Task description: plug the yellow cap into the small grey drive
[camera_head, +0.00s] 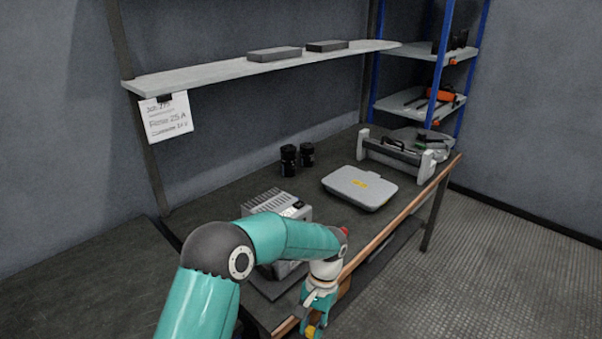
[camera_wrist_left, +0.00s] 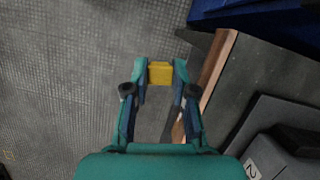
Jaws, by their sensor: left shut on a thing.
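My left gripper (camera_wrist_left: 160,75) is shut on the yellow cap (camera_wrist_left: 160,72), which sits between its fingertips in the left wrist view. In the head view the yellow cap (camera_head: 310,331) shows at the bottom edge, just under my left gripper (camera_head: 313,318), in front of the bench's wooden front edge. The small grey drive (camera_head: 277,203) is a finned grey box on the bench, partly hidden behind my left arm. A grey unit with a label (camera_wrist_left: 268,160) shows at the lower right of the left wrist view. My right gripper is not in view.
A closed grey case (camera_head: 360,186) lies right of the drive. Two black cylinders (camera_head: 289,160) stand behind it. A grey frame tool (camera_head: 400,152) is at the bench's far end. A shelf (camera_head: 200,78) hangs above. Open floor (camera_head: 490,260) lies in front of the bench.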

